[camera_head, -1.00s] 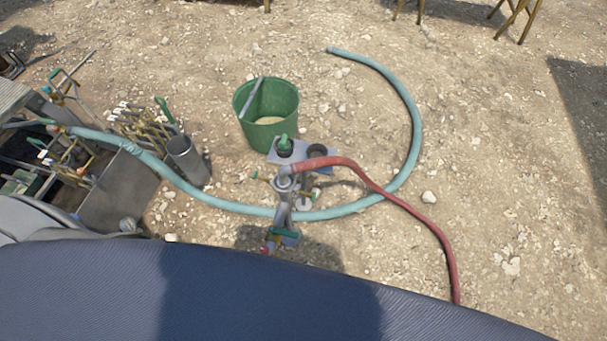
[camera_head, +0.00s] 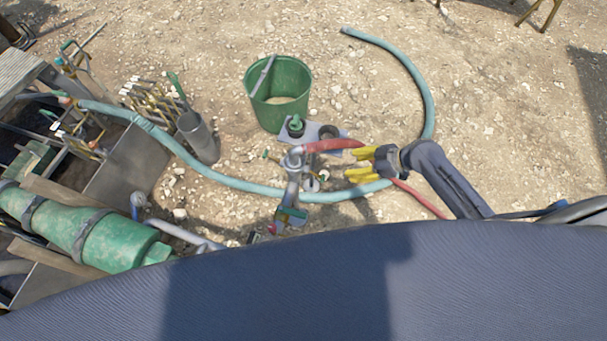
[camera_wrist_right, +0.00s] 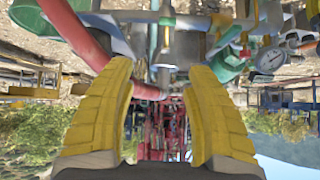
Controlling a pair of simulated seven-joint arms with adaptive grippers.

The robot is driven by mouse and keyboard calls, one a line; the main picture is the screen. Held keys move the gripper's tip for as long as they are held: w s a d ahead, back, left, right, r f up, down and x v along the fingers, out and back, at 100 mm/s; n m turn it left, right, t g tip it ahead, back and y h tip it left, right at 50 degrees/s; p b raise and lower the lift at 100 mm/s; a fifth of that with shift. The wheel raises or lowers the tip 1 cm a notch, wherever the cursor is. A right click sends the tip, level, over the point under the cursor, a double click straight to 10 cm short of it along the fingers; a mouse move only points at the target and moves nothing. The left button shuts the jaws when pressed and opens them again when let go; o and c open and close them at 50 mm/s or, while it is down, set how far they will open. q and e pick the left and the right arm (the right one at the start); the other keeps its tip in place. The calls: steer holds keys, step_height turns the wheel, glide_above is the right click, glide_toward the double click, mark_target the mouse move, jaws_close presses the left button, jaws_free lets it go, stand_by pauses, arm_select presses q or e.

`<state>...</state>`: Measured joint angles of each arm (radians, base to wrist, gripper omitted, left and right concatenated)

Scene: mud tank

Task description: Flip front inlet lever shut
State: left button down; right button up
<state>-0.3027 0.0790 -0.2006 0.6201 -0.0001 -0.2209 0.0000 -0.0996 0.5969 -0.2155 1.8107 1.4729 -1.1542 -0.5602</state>
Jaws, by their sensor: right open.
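A grey pipe fitting (camera_head: 293,180) stands upright on the ground in mid-picture, with a red hose (camera_head: 335,144) joined at its top. I cannot tell for sure which is the front inlet lever. My right gripper (camera_head: 362,164) is open and empty, right of the fitting, its yellow fingers pointing left towards it. My left gripper is out of view.
A green bucket (camera_head: 263,99) stands behind the fitting. A pale blue hose (camera_head: 428,105) curves round on the ground. The red hose also passes close to the fingers in the right wrist view (camera_wrist_right: 75,30). A green tank (camera_head: 95,232) and tool rack fill the left side.

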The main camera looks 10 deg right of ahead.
mark_target(318, 176)
steer(key=shift+n, duration=0.4)
steer(key=x, duration=0.5)
steer(key=s+x, duration=0.1)
steer(key=x, duration=1.1)
steer(key=shift+s+a+f, duration=0.15)
steer(key=shift+s+f, duration=0.1)
steer(key=shift+f, duration=0.2)
steer(key=shift+c, duration=0.2)
